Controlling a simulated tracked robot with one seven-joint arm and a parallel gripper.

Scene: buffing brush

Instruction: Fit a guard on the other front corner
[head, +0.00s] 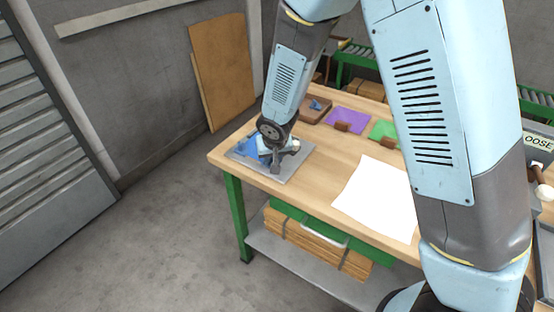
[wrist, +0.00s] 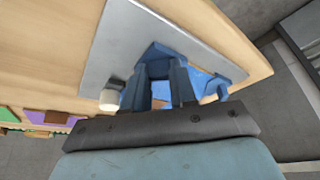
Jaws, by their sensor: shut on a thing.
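My gripper (head: 278,155) is low over a grey metal plate (head: 292,173) at the table's left end. In the wrist view its two dark fingers (wrist: 158,84) are shut on a blue piece, apparently a guard (wrist: 156,52), mostly hidden between them. A brighter blue surface (head: 246,147) lies on the plate beside the gripper; it also shows in the wrist view (wrist: 200,79). A small blue part (wrist: 217,91) stands near the plate's edge. I cannot tell whether the held piece touches the plate. Another blue piece (head: 316,105) lies in a brown tray (head: 312,117) farther back.
A cream knob (wrist: 110,101) stands by the plate. Purple (head: 348,115) and green (head: 381,129) mats with brown blocks lie behind. White paper (head: 375,200) covers the table's middle. A cardboard-coloured board (head: 222,70) leans on the wall. My arm hides much of the right side.

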